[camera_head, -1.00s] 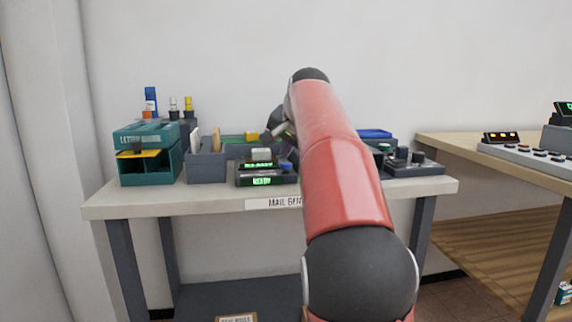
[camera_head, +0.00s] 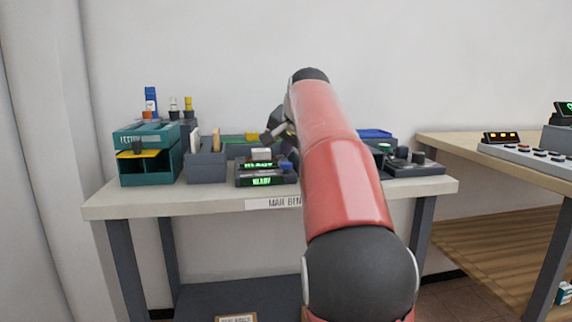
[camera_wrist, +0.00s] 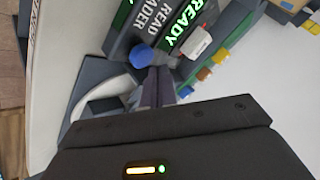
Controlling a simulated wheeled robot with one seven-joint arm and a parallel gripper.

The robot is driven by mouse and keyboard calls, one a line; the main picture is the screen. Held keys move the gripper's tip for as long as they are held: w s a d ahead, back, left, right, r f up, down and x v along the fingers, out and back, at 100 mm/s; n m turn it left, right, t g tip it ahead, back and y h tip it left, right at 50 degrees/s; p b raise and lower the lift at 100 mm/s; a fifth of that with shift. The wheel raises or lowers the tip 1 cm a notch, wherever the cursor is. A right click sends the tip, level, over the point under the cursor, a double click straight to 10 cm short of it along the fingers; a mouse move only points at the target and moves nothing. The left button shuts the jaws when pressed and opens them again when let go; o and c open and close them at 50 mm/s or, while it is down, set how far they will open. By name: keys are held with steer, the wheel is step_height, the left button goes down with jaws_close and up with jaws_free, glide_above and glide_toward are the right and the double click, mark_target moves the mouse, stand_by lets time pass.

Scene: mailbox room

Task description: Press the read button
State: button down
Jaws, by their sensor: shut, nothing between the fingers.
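The dark card reader (camera_head: 248,181) stands at the front edge of the bench, with green lit text on it. In the wrist view the reader (camera_wrist: 120,43) shows the words READER and READY. A round blue button (camera_wrist: 142,56) sits at its near end; it also shows in the head view (camera_head: 286,166). My gripper (camera_wrist: 158,70) is shut and empty, its fingertips right beside the blue button. I cannot tell whether they touch it.
A pale block (camera_wrist: 197,43) sits on the reader. A grey bin with envelopes (camera_head: 206,166) and a teal letter box (camera_head: 150,178) stand to the left. A dark control unit (camera_head: 415,168) is to the right. The wall is close behind the bench (camera_head: 140,208).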

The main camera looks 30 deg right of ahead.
mark_target(287, 165)
steer(key=shift+f, duration=0.1)
steer(key=shift+f, duration=0.3)
steer(key=shift+f+b, duration=0.5)
steer(key=shift+f, duration=0.05)
stand_by(0.8)
steer(key=shift+r, duration=0.15)
steer(key=shift+r+p, duration=0.8)
steer(key=shift+p, duration=0.2)
steer(key=shift+r, duration=0.15)
step_height(287, 165, up, 5)
steer(key=p, duration=0.5)
